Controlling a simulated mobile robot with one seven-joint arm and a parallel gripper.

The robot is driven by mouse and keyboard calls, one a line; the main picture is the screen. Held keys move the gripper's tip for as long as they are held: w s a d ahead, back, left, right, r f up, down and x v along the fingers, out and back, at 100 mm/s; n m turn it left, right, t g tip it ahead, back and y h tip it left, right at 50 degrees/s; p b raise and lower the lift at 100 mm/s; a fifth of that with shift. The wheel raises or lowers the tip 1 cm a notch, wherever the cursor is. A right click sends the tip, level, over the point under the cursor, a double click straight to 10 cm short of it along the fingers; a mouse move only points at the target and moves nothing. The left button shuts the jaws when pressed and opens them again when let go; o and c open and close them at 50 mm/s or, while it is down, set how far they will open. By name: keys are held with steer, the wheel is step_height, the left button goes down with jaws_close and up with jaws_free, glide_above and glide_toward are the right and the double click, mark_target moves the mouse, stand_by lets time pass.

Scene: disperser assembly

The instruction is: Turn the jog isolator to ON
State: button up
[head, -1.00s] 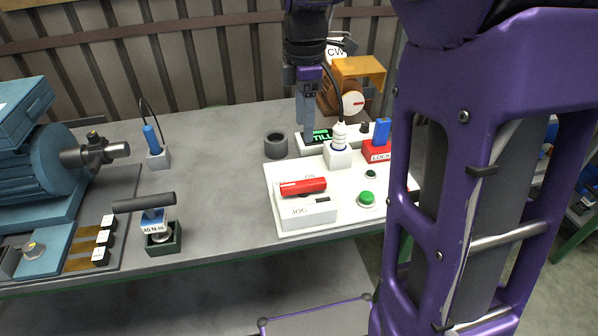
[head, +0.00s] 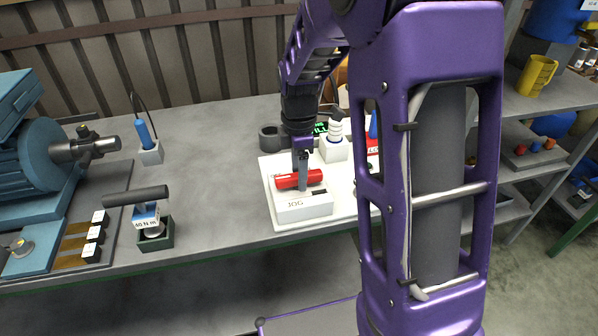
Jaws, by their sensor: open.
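The jog isolator is a white box marked JOG (head: 304,209) on a white panel (head: 268,192), with a red handle (head: 288,181) lying across its top. The handle lies roughly left to right in the head view. My gripper (head: 302,186) points down at the handle from above, and its fingers overlap the handle's middle in the picture. It is open; I cannot tell whether a finger touches the handle. The ON marking is hidden behind my gripper. The green button seen earlier on the panel is hidden by my arm.
A white plug-like part (head: 335,132) and a grey ring (head: 270,137) stand behind the panel. A torque tool (head: 147,212) in a green holder and a blue motor (head: 45,160) are at left. Bare table (head: 215,180) lies between. Shelves stand at right.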

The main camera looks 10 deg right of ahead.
jaws_close()
stand_by(0.3)
stand_by(0.3)
steer(key=m+p, duration=0.1)
steer(key=m, duration=0.3)
steer(key=shift+m, duration=0.4)
steer(key=m, duration=0.4)
steer(key=shift+m+p, duration=0.3)
steer(key=shift+p, duration=0.05)
steer(key=m, duration=0.4)
steer(key=shift+p, duration=0.3)
steer(key=shift+m+p, duration=0.3)
steer(key=shift+m, duration=1.9)
